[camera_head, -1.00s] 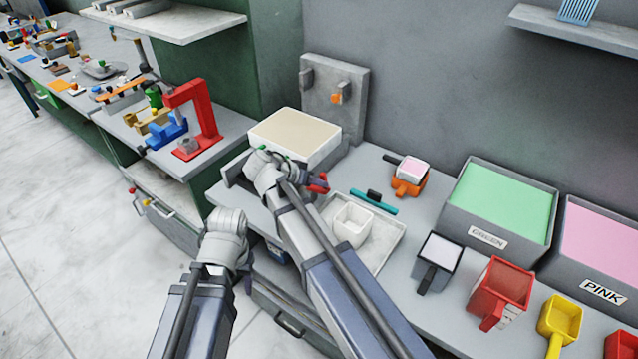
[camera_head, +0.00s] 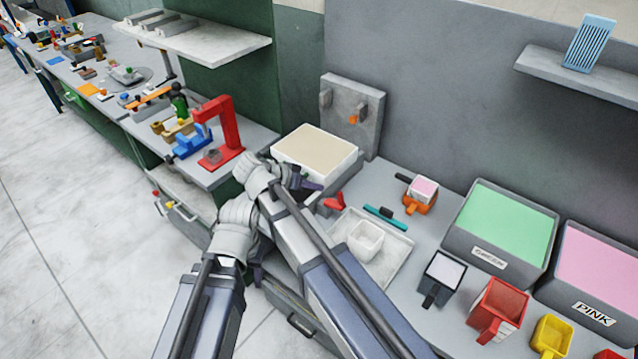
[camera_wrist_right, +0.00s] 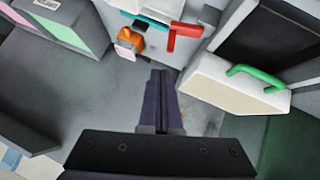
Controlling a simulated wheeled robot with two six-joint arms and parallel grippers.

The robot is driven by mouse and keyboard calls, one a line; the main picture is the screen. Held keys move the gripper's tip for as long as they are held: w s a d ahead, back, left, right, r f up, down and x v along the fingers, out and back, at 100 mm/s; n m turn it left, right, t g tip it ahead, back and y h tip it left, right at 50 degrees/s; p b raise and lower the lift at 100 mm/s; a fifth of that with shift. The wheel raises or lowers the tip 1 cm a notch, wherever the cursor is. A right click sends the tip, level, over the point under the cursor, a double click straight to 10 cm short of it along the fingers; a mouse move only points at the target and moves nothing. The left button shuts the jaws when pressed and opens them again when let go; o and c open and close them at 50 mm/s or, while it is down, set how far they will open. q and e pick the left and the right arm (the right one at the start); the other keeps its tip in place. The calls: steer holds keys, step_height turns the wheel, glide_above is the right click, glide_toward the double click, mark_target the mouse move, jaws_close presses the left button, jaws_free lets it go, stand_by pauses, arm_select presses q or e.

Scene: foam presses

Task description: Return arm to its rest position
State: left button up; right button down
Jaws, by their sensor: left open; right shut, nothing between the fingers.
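My right gripper (camera_head: 311,185) is shut and empty, its dark fingers in front of the white box with the beige top (camera_head: 316,149). In the right wrist view, its fingers (camera_wrist_right: 160,72) lie together over the grey bench, with the same box (camera_wrist_right: 235,88) and its green handle to the right. A red handle (camera_head: 335,202) lies just beyond the fingers, apart from them. My left gripper (camera_head: 257,273) is open; only a dark bit shows low behind my right arm. My two wrists are close together.
A white tray (camera_head: 396,262) with a small white container stands right of my right arm. A teal-edged tool (camera_head: 386,218), an orange cup (camera_head: 419,201) and the green bin (camera_head: 505,222) are farther right. A red press frame (camera_head: 226,125) stands at left. Open floor lies front left.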

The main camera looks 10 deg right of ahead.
steer(key=s+d+f+n+g+y, duration=0.1)
steer(key=s+f+n+y, duration=0.3)
steer(key=s, duration=0.3)
steer(key=s+d+f+n+g+y, duration=0.1)
steer(key=s+f+n+y, duration=0.2)
steer(key=s+n+y, duration=0.25)
steer(key=s+a+f+n+h+b, duration=0.1)
steer(key=s+a, duration=0.2)
steer(key=a, duration=0.2)
steer(key=s+a+f+n+g+b, duration=0.1)
steer(key=s+a+f+n+b, duration=0.1)
steer(key=a, duration=0.4)
steer(key=shift+s+h, duration=0.35)
steer(key=shift+s, duration=0.4)
steer(key=c, duration=1.6)
jaws_free()
